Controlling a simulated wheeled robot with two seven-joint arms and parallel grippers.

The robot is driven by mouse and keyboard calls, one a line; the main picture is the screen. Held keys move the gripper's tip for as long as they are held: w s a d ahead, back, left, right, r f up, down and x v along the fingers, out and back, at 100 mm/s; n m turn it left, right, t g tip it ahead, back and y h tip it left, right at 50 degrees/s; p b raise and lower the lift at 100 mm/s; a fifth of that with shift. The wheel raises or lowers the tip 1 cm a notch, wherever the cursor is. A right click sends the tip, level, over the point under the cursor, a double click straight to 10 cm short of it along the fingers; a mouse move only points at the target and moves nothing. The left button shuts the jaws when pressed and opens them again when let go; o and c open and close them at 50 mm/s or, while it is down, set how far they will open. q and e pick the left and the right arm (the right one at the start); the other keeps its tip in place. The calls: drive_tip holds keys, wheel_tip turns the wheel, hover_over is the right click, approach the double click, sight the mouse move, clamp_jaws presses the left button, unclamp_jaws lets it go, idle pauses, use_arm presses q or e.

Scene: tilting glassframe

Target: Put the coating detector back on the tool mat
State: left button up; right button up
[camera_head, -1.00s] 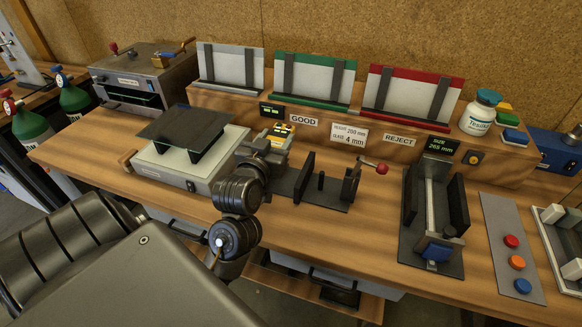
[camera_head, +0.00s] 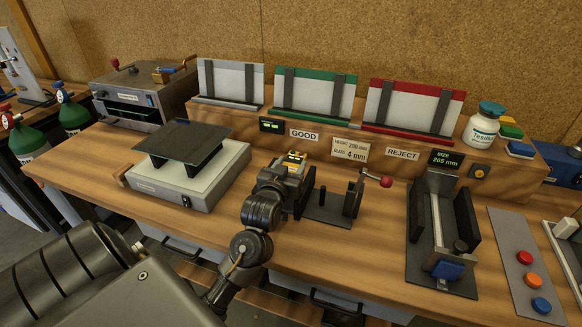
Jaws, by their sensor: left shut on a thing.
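The coating detector, seemingly the small yellow and dark device (camera_head: 294,158), shows at the tip of my left gripper (camera_head: 288,172). The left gripper is shut on it, over the bench just left of the black clamp fixture. The wrist hides part of the device and I cannot tell its exact height above the bench. I cannot make out a tool mat with certainty. My right gripper is not in view.
The black fixture (camera_head: 327,207) with a red knob stands close right of the gripper. A scale-like box (camera_head: 205,188) with a dark plate stands left. Glass racks and the GOOD and REJECT labels line the ledge behind. Bare wood (camera_head: 375,245) shows between fixture and size gauge (camera_head: 425,262).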

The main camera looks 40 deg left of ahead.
use_arm(q)
drive_tip(key=shift+d+f, duration=0.1)
drive_tip(key=shift+f, duration=0.1)
drive_tip(key=shift+f, duration=0.5)
drive_tip(key=shift+f, duration=0.1)
drive_tip(key=o, duration=1.2)
drive_tip(key=shift+c, duration=0.2)
drive_tip(key=shift+r, duration=0.75)
drive_tip(key=v, duration=1.2)
drive_tip(key=shift+f+b, duration=0.15)
drive_tip(key=shift+b, duration=0.2)
